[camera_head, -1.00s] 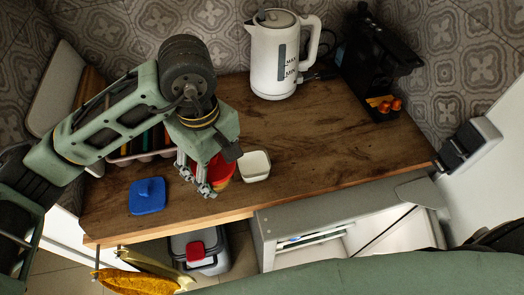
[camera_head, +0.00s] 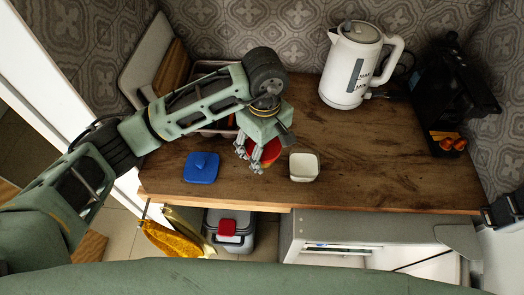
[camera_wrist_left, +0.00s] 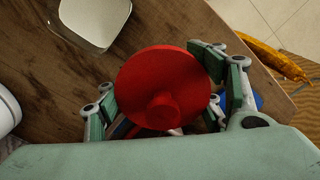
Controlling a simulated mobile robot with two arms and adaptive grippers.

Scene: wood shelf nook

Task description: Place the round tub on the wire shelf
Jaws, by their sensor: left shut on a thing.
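The round tub (camera_head: 265,150) has a red lid and a yellowish lower side. It is at the front of the wooden counter, between a blue lid and a white square dish. My left gripper (camera_head: 250,158) reaches down over it and is shut on it. In the left wrist view the red round lid (camera_wrist_left: 163,82) with its knob lies between the fingers of my left gripper (camera_wrist_left: 165,95). I cannot tell whether the tub touches the counter. I cannot make out the wire shelf in these frames.
The blue lid (camera_head: 201,167) and white dish (camera_head: 304,166) lie close by on the counter (camera_head: 390,180). A white kettle (camera_head: 350,70) and black coffee machine (camera_head: 450,95) stand behind right.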

